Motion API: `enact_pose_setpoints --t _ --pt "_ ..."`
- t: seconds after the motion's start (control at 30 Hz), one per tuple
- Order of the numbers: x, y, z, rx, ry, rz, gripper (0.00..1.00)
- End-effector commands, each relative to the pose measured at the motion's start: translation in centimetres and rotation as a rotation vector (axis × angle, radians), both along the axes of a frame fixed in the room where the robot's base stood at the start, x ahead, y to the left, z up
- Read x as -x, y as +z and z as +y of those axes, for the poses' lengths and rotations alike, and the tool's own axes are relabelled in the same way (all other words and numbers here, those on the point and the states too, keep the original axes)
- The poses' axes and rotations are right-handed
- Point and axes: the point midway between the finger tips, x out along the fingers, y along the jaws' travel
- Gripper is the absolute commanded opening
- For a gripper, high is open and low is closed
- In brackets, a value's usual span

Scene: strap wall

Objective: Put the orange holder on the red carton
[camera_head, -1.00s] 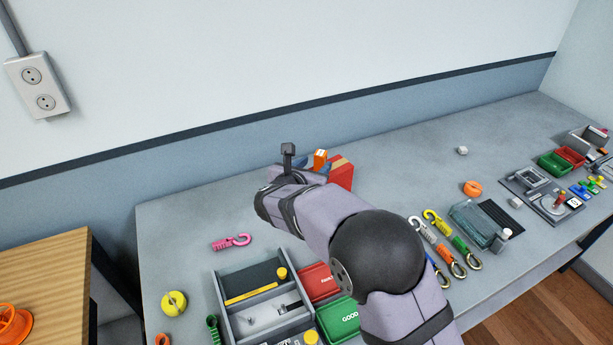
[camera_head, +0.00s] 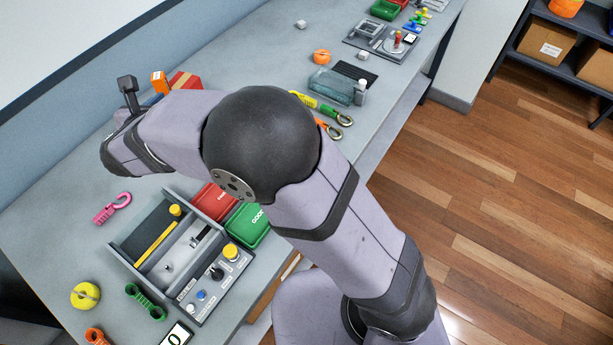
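The red carton (camera_head: 187,80), with a tan strip on top, stands near the wall at the back of the grey bench. My arm hides its lower front. A small orange piece with a pale mark, seemingly the orange holder (camera_head: 159,81), shows just left of the carton, beyond my wrist. I cannot tell whether it touches the carton or is held. My wrist end, with an upright dark part, is left of both. My gripper's fingers are hidden behind my arm, so their opening cannot be seen.
A grey tray (camera_head: 113,247) and red (camera_head: 213,203) and green (camera_head: 243,232) bins lie in front of my arm. A pink hook (camera_head: 112,208) and yellow roll (camera_head: 85,295) lie left. An orange ring (camera_head: 321,56) and glassy box (camera_head: 333,88) are right. Bench beyond the carton is mostly clear.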

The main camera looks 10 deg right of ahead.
Motion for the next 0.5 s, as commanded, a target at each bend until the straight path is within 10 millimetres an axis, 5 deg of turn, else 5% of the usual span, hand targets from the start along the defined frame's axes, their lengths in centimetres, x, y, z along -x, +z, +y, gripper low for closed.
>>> enact_pose_setpoints --t 0.13,0.23,0.4,0.5 --pt "0.3 -2.3 -9.5 -0.195 -0.304 0.113 0.42" --pt "2.7 -4.5 -17.5 -0.399 -0.62 0.193 0.42" --pt "10.8 -8.3 -28.3 -0.813 -1.27 0.25 0.42" --pt "16.0 -9.9 -31.4 -1.042 -1.64 0.225 0.42"
